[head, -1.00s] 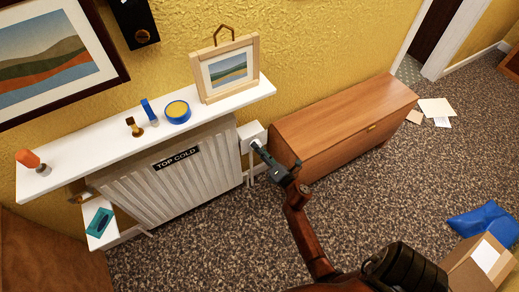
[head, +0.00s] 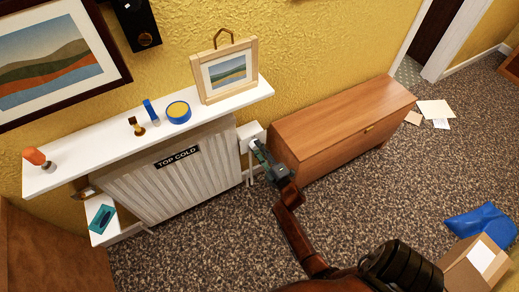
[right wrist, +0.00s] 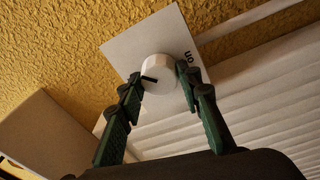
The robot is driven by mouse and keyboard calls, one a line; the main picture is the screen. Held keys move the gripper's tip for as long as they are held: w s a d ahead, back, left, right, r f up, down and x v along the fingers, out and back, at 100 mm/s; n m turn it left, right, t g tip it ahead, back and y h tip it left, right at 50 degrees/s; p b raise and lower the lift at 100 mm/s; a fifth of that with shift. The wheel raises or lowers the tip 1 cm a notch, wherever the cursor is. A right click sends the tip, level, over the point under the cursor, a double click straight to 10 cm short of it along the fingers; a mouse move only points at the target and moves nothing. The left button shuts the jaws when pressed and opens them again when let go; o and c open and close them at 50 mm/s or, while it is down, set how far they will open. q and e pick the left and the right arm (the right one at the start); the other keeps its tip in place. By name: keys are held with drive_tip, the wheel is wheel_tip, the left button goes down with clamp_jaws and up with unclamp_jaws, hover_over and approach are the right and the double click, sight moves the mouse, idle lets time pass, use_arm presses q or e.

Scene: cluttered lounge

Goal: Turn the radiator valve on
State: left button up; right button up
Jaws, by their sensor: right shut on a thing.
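The radiator valve is a round white knob (right wrist: 160,72) with a black pointer mark, on a square white plate (right wrist: 125,50) that reads "on" near its right edge in the right wrist view. The pointer mark lies at the knob's left side, away from that word. My right gripper (right wrist: 163,82) is shut on the knob, one green finger on each side. In the head view my right gripper (head: 258,153) reaches the white valve plate (head: 249,131) at the radiator's right end and hides the knob. The radiator (head: 165,180) carries a "TOP COLD" label (head: 177,158). My left gripper is out of view.
A white shelf (head: 90,155) above the radiator holds a framed picture (head: 228,72), a blue-and-yellow tin (head: 178,112) and an orange-handled tool (head: 36,157). A wooden chest (head: 340,115) stands close to the right of the valve. A cardboard box (head: 478,265) lies at lower right.

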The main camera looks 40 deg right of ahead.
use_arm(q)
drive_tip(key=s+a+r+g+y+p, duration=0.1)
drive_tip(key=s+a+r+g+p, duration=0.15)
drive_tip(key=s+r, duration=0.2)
use_arm(e)
drive_tip(key=m+h+p, duration=0.1)
drive_tip(key=m, duration=0.5)
drive_tip(key=m+h, duration=0.1)
drive_tip(key=m, duration=0.5)
drive_tip(key=shift+a+p, duration=0.15)
drive_tip(key=shift+p, duration=0.25)
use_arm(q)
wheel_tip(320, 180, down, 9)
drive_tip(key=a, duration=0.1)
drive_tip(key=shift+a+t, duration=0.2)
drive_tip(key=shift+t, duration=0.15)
use_arm(e)
drive_tip(key=shift+f+m, duration=0.1)
drive_tip(key=shift+m, duration=0.9)
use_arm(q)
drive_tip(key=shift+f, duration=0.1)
use_arm(e)
drive_tip(key=o, duration=1.2)
drive_tip(key=shift+c, duration=0.2)
drive_tip(key=shift+s, duration=0.1)
